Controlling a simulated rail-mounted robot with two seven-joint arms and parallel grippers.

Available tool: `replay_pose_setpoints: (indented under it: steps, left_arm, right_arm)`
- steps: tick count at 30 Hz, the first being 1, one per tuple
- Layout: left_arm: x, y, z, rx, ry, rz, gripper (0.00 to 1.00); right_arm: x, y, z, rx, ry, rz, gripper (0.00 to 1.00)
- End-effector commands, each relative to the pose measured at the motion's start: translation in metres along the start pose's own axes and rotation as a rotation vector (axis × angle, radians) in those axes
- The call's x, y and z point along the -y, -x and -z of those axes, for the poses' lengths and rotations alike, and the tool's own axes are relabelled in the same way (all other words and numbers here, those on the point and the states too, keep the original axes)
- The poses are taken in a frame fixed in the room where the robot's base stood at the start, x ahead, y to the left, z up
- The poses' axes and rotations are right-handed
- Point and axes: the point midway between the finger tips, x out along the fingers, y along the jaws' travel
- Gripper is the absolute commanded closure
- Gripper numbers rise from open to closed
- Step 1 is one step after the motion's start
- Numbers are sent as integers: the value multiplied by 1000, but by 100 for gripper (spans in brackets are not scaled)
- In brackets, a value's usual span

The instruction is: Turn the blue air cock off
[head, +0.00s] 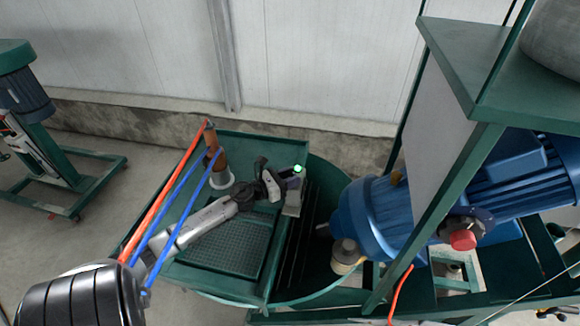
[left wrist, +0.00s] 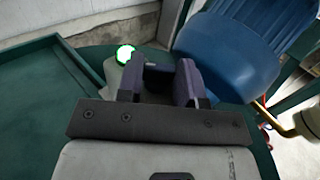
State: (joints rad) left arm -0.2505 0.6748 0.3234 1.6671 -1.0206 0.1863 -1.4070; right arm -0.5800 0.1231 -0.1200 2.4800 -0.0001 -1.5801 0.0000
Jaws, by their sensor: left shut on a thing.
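My left gripper (head: 285,180) is over the green machine bench, at the top of a pale grey post (head: 291,205). In the left wrist view its two purple-grey fingers (left wrist: 160,78) point away from the camera and are shut on a small part between them. That part is dark and mostly hidden. By its place it seems to be the blue air cock, but its blue handle and its angle cannot be made out. A bright green round spot (head: 298,169) glows beside the fingertips and also shows in the left wrist view (left wrist: 126,54). My right gripper is not in view.
A large blue motor (head: 375,215) stands close to the right of the gripper. A green frame (head: 450,150) rises beyond it. Red and blue hoses (head: 165,215) run along my left arm. The bench's green tray (head: 225,245) lies below the arm.

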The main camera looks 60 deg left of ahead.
Motion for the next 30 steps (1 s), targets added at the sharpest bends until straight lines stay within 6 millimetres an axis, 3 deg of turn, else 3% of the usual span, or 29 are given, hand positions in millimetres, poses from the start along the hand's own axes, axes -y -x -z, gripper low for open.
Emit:
replay_pose_setpoints:
  steps: [1, 12, 30]
  left_arm:
    - [2, 0, -8, 0, 4, -44, 90]
    - [8, -2, -6, 0, 6, -393, 90]
    - [13, -6, -1, 0, 3, -785, 90]
  right_arm:
    - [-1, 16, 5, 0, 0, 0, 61]
    - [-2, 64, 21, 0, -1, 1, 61]
    - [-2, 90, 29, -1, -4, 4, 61]
